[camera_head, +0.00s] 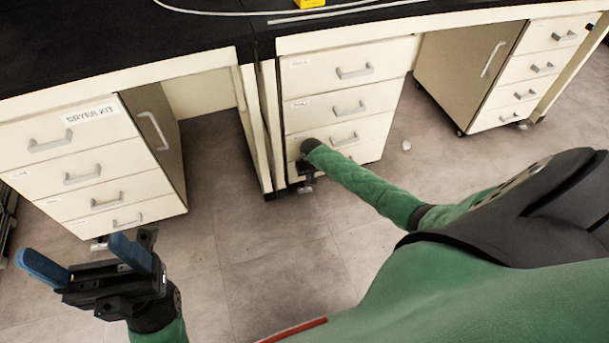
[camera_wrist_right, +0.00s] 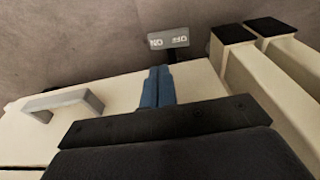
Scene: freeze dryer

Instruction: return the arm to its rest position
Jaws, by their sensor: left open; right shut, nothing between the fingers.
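My left gripper (camera_head: 84,262) is at the lower left of the head view, its two blue fingers spread apart with nothing between them. My right arm, in a green sleeve, reaches down toward the middle drawer cabinet (camera_head: 388,57). Its gripper (camera_head: 306,184) is low in front of that cabinet's lower drawers, small and dark in the head view. In the right wrist view the blue fingers (camera_wrist_right: 158,88) lie together, with nothing held. They show in front of the cream cabinet front, near a grey drawer handle (camera_wrist_right: 62,104). I cannot tell whether they touch the cabinet.
A black-topped bench (camera_head: 120,40) runs across the back with a yellow object (camera_head: 310,3) on it. A left cabinet labelled DRYER KIT (camera_head: 75,150) and a right cabinet (camera_head: 545,70) stand under it. Cream bench legs (camera_head: 249,130) stand beside the right gripper. Grey floor (camera_head: 265,265) is open between my arms.

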